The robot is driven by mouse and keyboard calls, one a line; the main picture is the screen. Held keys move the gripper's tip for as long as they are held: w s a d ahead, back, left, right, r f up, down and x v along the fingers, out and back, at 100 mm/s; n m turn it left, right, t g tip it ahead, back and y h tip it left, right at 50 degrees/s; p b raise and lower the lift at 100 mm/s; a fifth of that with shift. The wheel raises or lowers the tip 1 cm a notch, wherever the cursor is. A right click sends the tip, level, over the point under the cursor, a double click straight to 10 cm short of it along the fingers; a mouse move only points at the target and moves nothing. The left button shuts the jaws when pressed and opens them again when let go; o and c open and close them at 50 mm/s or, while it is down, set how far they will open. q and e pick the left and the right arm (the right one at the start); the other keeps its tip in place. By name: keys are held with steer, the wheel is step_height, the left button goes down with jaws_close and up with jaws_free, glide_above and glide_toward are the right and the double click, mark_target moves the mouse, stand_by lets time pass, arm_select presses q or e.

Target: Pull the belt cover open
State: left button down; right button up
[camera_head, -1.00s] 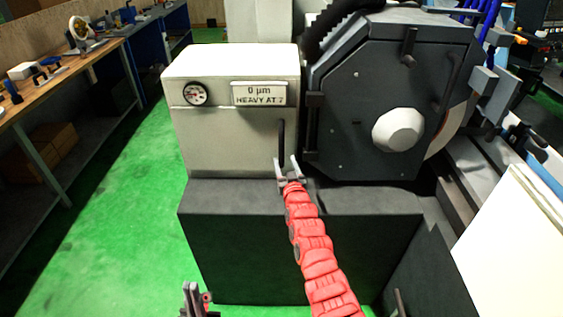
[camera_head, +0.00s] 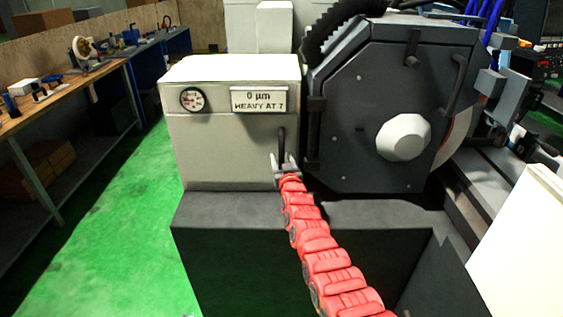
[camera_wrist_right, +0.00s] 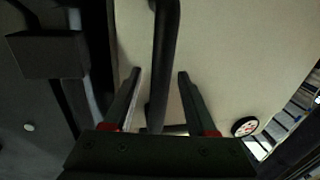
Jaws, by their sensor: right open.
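The belt cover is the cream box (camera_head: 225,140) with a gauge and a label on its front. A black vertical bar handle (camera_head: 282,142) sits near its right edge. My right gripper (camera_head: 286,163) is at the lower part of this handle, its red arm coming up from the bottom right. In the right wrist view the gripper (camera_wrist_right: 157,75) is open, with the handle (camera_wrist_right: 164,60) running between its two fingers and a gap on each side. The cover looks closed. My left gripper is not in view.
A dark base (camera_head: 240,215) juts out below the cover. Green floor (camera_head: 105,230) is clear at the left, beside a workbench (camera_head: 110,55).

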steer(key=shift+c, duration=0.4)
jaws_close()
stand_by(0.9)
